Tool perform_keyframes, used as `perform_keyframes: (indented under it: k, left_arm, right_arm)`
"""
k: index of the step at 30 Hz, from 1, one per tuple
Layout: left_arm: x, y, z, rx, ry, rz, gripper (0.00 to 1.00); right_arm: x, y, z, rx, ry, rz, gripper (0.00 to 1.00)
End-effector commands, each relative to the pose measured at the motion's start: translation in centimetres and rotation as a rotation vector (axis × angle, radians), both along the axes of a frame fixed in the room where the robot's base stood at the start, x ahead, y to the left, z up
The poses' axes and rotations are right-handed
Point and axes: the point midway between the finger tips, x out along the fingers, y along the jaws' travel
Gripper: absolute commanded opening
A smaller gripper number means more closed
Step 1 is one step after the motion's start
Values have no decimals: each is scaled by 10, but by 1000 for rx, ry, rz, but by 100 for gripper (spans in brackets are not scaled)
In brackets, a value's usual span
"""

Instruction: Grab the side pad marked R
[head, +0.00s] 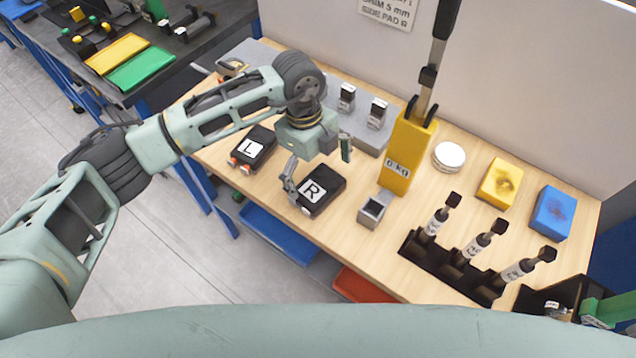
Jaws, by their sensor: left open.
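The side pad marked R (323,188) is a black block with a white label, lying on the wooden table. My left gripper (318,169) is open just over it, one finger at the pad's left side and the other beyond its far right side. I cannot tell whether the fingers touch it. The side pad marked L (254,147) lies to the left, black with a white label and orange-red ends.
A yellow holder (404,160) with a tall tool stands right of the pad. A small grey square socket (372,210) sits close by. A black rack (452,262) holds labelled tools. Yellow (499,182) and blue (553,212) blocks lie at right. Behind is a grey fixture (357,125).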

Motion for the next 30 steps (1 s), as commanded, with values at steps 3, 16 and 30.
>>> perform_keyframes:
  k: [3,16,30]
  left_arm:
    - [-1,-1,-14,3,5,1,100]
    - [-2,-4,-40,-1,1,0,100]
    - [-2,-3,-40,-1,1,0,59]
  right_arm:
    - [-8,0,18,0,9,0,0]
    - [32,4,23,8,-50,1,0]
    - [8,4,21,5,-14,0,0]
